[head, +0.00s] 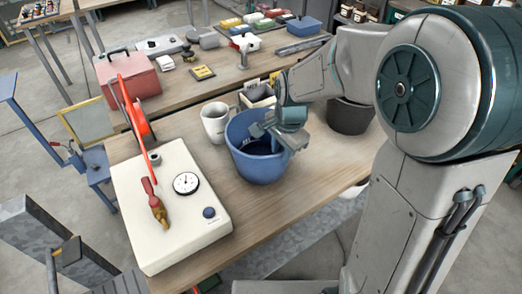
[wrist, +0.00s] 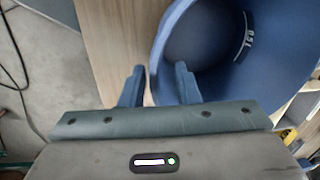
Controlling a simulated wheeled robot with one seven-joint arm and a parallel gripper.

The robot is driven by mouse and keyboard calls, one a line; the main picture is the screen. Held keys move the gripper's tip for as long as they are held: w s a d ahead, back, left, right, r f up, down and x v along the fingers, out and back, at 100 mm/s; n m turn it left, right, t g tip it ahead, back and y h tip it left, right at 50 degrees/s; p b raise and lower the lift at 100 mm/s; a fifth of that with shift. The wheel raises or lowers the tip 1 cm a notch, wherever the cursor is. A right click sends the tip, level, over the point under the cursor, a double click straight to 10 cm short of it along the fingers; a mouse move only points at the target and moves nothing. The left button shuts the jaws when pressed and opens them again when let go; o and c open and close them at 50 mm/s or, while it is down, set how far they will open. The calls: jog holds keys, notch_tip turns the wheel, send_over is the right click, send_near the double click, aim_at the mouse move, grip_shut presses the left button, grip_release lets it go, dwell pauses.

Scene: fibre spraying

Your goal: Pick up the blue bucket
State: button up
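The blue bucket (head: 256,168) stands upright on the wooden table, near its front edge. In the wrist view the bucket (wrist: 272,68) fills the upper right, with its inner wall and a white volume mark showing. My gripper (head: 270,138) is at the bucket's rim on the side towards my arm. In the wrist view my gripper (wrist: 158,76) has its two fingers apart, the left one outside the bucket and the right one over its inside. The bucket wall lies between them with a visible gap. Whether either finger touches the wall cannot be told.
A white scale-like box (head: 165,225) with a dial and red arm is left of the bucket. A white jug (head: 214,124) stands behind it, and a dark bucket (head: 350,117) to the right. A red toolbox (head: 130,78) is on the table behind.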

aim_at(279, 164)
jog(key=shift+w+f+p, duration=0.2)
jog(key=shift+f+p, duration=0.1)
jog(key=shift+f, duration=1)
jog(key=shift+w+f+p, duration=0.15)
jog(key=shift+f+p, duration=0.15)
jog(key=shift+f, duration=1)
grip_shut()
